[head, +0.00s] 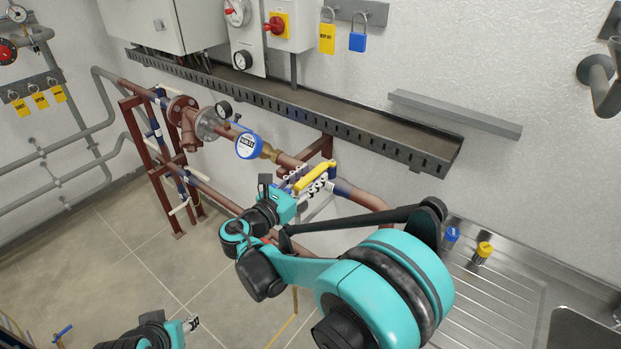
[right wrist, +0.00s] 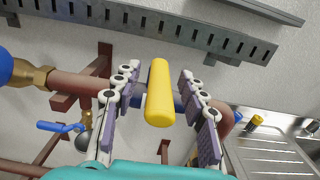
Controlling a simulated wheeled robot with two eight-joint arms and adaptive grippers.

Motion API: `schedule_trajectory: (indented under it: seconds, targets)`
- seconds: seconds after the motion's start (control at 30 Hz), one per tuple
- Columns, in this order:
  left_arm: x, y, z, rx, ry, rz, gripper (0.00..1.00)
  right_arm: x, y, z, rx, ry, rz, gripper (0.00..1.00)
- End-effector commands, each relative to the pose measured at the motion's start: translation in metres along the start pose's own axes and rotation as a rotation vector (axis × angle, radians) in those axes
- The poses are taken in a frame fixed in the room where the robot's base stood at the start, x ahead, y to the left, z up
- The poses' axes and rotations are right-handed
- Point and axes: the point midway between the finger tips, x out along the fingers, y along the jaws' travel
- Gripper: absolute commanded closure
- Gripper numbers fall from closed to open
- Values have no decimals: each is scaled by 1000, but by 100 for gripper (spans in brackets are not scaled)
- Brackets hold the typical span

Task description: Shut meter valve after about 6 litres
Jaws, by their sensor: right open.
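The meter (head: 249,146) is a round blue-rimmed dial on the brown pipe; its digits are too small to read. To its right on the same pipe is a valve with a yellow lever handle (head: 315,178). The handle also shows in the right wrist view (right wrist: 159,92), pointing towards the camera. My right gripper (head: 313,186) is open, with one finger on each side of the handle and visible gaps between; it shows likewise in the right wrist view (right wrist: 160,100). My left gripper (head: 192,323) is low at the bottom, away from the pipes, its fingers too small to judge.
A slotted cable tray (head: 300,112) runs along the wall above the pipe. A second valve with a blue lever (right wrist: 60,127) sits lower left in the right wrist view. A steel sink drainer (head: 490,290) with blue and yellow-capped items stands at right.

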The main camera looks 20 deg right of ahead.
Motion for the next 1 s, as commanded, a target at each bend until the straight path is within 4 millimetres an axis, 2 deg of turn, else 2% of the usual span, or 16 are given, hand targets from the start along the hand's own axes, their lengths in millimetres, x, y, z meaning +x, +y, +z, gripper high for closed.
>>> schedule_trajectory:
  seconds: [0.27,0.43,0.7,1.0]
  targets:
    - [0,0,0,0,0,0,58,3,0,0,0,0,1,58]
    - [0,0,0,0,0,0,58,2,0,0,0,0,0,100]
    - [0,0,0,0,0,0,58,3,-4,1,0,0,26,100]
    - [-4,0,-3,0,0,0,58,8,-30,1,0,0,263,100]
